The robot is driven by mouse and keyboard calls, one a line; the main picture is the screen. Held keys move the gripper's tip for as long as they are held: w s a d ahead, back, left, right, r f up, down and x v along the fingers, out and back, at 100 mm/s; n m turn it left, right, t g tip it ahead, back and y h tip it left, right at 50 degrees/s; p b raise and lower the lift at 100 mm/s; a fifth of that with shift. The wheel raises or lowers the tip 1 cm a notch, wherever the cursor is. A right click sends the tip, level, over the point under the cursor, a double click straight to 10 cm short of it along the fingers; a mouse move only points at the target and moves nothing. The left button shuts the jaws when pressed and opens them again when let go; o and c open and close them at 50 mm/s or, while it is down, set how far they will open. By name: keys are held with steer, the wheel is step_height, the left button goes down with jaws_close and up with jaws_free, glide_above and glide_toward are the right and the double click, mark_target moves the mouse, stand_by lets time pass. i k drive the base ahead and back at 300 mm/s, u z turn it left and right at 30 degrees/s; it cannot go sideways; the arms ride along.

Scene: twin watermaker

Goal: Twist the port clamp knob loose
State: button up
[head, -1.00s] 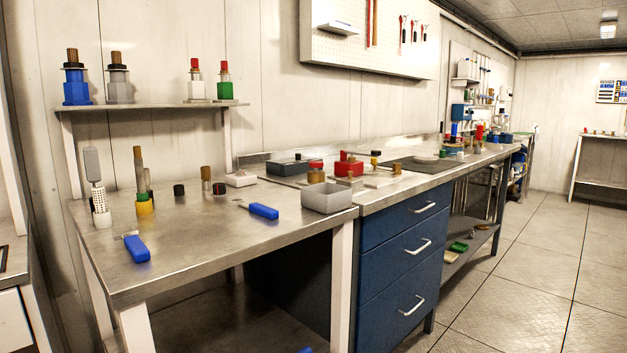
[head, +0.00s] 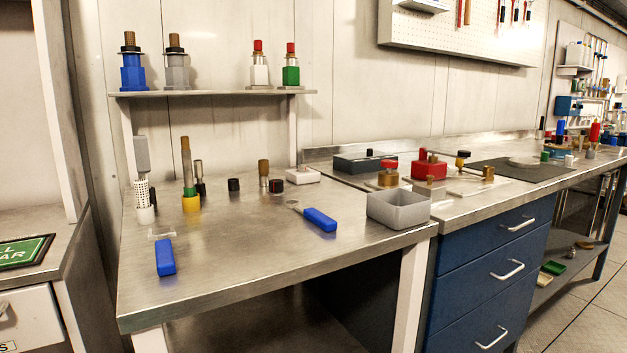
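My gripper is not in view. I cannot tell for sure which part is the port clamp knob. On the bench to the right stand a red block with a knob on top (head: 429,166), a brass fitting with a red top (head: 388,177) and a small black knob on a brass stem (head: 462,156). A brass block (head: 487,172) sits on a pale plate beside that stem. These parts are small in the head view, and their details do not show clearly.
The near steel table (head: 260,250) holds a grey open bin (head: 398,209), two blue-handled tools (head: 320,219) (head: 165,257) and several upright parts. A shelf (head: 210,94) above carries blue, grey, white and green fittings. Blue drawers (head: 490,270) front the right bench. Open floor shows at lower right.

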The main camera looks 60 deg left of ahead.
mark_target(276, 185)
steer(key=u, duration=0.05)
steer(key=i, duration=0.9)
steer(key=u, duration=2)
